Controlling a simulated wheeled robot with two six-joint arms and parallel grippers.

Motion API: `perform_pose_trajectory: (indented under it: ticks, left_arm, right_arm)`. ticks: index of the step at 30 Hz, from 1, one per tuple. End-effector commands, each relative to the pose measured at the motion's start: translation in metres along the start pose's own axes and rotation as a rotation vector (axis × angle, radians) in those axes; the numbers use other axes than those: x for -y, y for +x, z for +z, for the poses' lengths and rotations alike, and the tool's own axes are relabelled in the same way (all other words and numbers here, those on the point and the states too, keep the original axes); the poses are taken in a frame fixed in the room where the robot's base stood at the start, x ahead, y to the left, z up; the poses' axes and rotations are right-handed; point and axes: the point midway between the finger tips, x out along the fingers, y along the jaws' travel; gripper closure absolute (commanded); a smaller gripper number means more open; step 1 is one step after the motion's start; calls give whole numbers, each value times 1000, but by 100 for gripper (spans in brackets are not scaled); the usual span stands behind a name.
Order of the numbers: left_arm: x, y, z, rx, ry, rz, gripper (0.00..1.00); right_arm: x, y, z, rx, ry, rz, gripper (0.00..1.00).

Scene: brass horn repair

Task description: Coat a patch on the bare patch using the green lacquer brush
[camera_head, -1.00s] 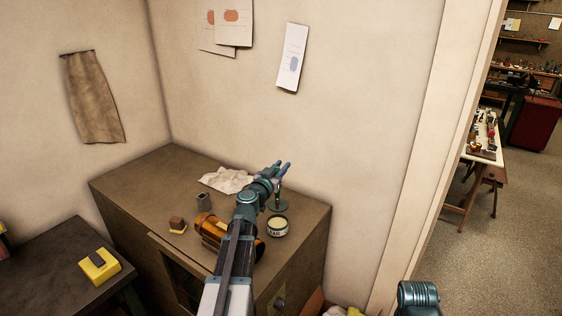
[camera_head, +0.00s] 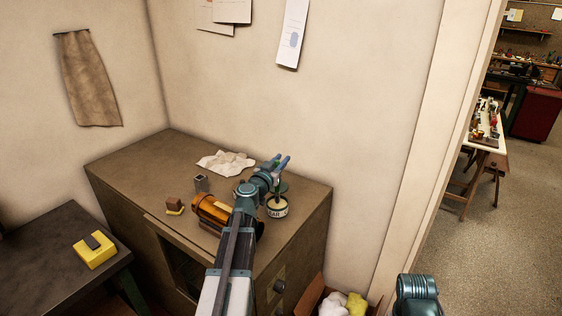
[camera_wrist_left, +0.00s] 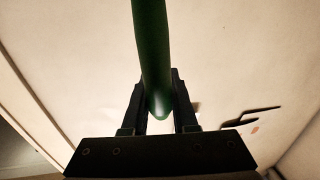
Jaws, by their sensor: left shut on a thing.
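My left gripper (camera_head: 280,163) is above the right part of the brown cabinet top (camera_head: 130,165). It is shut on the green lacquer brush (camera_wrist_left: 151,50), whose rounded handle runs up between the fingers in the left wrist view. The bristles cannot be made out. A brass horn part (camera_head: 210,209) lies on the cabinet, left of and partly behind my left arm. I cannot make out the bare patch on it. A round tin (camera_head: 277,209) with a pale label ending in "EAR" stands just right of my arm, below the gripper. My right gripper is out of view.
A dark table (camera_head: 50,270) with a yellow item (camera_head: 95,252) is at left. A box with cloths (camera_head: 343,303) stands at lower right.

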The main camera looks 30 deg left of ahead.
Motion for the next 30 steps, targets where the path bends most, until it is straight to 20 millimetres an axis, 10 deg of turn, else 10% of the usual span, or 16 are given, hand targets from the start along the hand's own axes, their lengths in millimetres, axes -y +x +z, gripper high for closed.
perform_pose_trajectory:
  ticks: [30]
  left_arm:
    - [0,0,4,0,0,0,100]
  right_arm:
    - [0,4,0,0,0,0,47]
